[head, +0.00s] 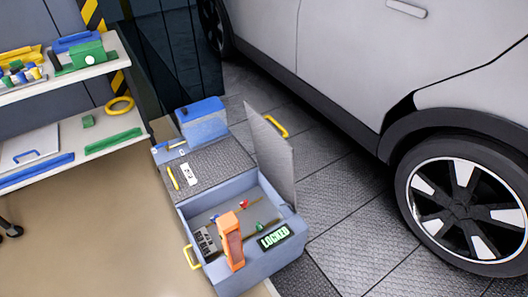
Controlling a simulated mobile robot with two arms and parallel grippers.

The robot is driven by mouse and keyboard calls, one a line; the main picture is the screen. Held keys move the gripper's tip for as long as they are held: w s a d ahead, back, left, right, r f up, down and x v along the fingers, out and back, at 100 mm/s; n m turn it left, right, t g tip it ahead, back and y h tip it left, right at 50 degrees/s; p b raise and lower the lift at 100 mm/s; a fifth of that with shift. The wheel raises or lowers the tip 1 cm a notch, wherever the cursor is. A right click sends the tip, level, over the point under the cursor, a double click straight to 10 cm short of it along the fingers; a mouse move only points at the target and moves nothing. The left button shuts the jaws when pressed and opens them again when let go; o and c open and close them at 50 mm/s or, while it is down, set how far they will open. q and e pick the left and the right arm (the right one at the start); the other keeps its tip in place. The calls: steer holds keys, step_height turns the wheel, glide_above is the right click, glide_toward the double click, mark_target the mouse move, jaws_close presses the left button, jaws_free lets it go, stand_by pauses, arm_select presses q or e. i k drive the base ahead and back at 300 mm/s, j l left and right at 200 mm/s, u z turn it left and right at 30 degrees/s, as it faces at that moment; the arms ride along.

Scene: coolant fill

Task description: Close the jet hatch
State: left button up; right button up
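A blue-grey cart (268,278) stands on the floor in the middle of the head view. A grey hatch panel (275,152) with a yellow handle (276,126) stands upright at the right side of its front compartment, swung open. I take this panel for the jet hatch; no label naming it shows. The compartment holds an orange upright part (231,241), small red and green parts on thin rods, and a grey panel at the left. Neither of my grippers is in view.
A blue box (202,121) sits at the cart's back, and a second yellow handle (192,257) is on its left side. A shelf (105,134) with tools stands at the left. A silver car (330,60) fills the right, with tiled floor between.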

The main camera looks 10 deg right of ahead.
mark_target(275, 154)
steer(key=l+u, duration=0.45)
steer(key=i+l+u, duration=0.1)
steer(key=l+u, duration=0.15)
steer(key=u, duration=0.2)
steer(key=l+u, duration=0.1)
steer(key=l, duration=0.4)
steer(key=k+l, duration=0.1)
steer(key=l, duration=0.4)
steer(key=k+l+u, duration=0.15)
steer(key=l, duration=0.8)
steer(key=k+l+u, duration=0.15)
steer(key=l, duration=0.35)
